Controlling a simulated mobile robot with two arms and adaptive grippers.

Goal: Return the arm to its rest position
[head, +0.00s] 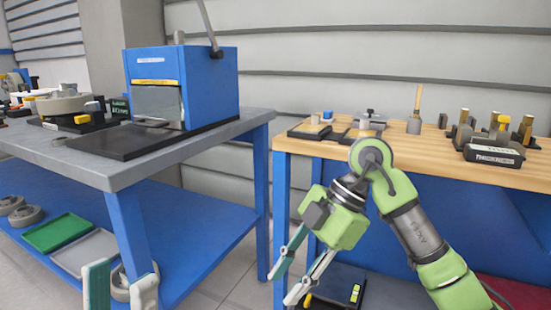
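My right arm (420,240), light green with grey joints, comes in from the lower right and bends in front of the wooden bench. Its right gripper (282,289) points down and left, in the gap beside the bench's left legs. Its two fingers are apart with nothing seen between them. My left gripper (121,286) shows only as two pale fingertips at the bottom left edge, in front of the grey table's lower shelf. They are apart and look empty; the rest of the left arm is out of view.
A grey table (150,160) on the left bears a blue press (212,85) with a lever. Its blue lower shelf (190,225) holds a green tray (56,232). The wooden bench (420,152) on the right carries several small fixtures. A black device (340,288) sits low behind my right gripper.

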